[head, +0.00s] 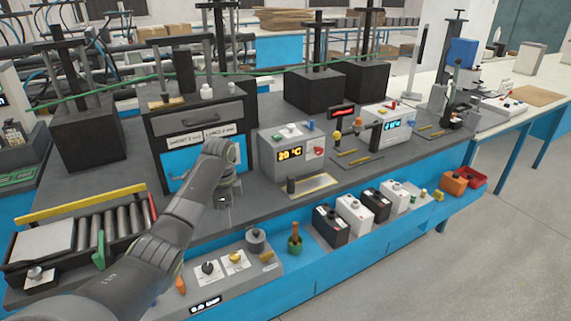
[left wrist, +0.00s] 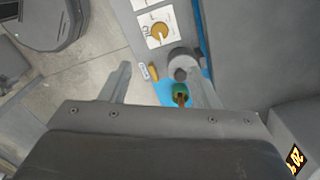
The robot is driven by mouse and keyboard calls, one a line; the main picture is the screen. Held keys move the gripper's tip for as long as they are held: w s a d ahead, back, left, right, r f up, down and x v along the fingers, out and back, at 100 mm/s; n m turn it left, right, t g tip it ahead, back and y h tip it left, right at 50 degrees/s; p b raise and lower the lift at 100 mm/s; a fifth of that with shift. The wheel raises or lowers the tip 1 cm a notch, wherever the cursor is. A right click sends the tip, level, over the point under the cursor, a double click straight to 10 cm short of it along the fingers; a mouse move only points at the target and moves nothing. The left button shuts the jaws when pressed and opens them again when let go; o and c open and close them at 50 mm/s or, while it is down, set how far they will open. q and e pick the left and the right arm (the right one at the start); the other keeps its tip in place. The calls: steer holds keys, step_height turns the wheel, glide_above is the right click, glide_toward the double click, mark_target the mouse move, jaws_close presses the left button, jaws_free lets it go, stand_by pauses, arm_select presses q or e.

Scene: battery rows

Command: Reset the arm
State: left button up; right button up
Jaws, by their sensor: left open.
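My left arm reaches in from the lower left in the head view. Its gripper (head: 223,202) points down over the grey bench, in front of the black cabinet. In the left wrist view the two fingers (left wrist: 160,88) stand wide apart with nothing held between them. A green pot with a brown handle (left wrist: 181,95) shows below and beyond the fingers; it also shows in the head view (head: 295,243). Black and white batteries (head: 330,227) stand in a row on the blue front shelf, clear of the gripper. My right gripper is not in view.
A control panel with knobs (head: 232,268) and a grey round knob (head: 255,240) lie near the gripper. The black cabinet (head: 195,135) and a grey temperature unit (head: 292,152) stand behind. Open floor lies beyond the shelf.

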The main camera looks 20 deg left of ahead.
arm_select(q)
steer(key=s+d+f+n+t+y, duration=0.1)
steer(key=s+d+f+n, duration=0.2)
steer(key=s+f, duration=0.55)
steer(key=s+d+f+n+t, duration=0.1)
steer(key=s+d+f+n, duration=0.1)
steer(key=s+f, duration=0.6)
steer(key=s+d+r+n+t, duration=0.1)
steer(key=s+d+r+n, duration=0.2)
steer(key=s, duration=0.8)
steer(key=s+r+n+t, duration=0.1)
steer(key=s+r+n, duration=0.3)
steer(key=s, duration=0.8)
step_height(320, 180, down, 26)
steer(key=a+n+g, duration=0.1)
steer(key=g, duration=0.1)
steer(key=s+d+f, duration=0.1)
steer(key=s+f, duration=1.3)
steer(key=f, duration=0.1)
steer(key=shift+s+f+g, duration=0.3)
steer(key=shift+s+g, duration=0.05)
steer(key=shift+g, duration=0.05)
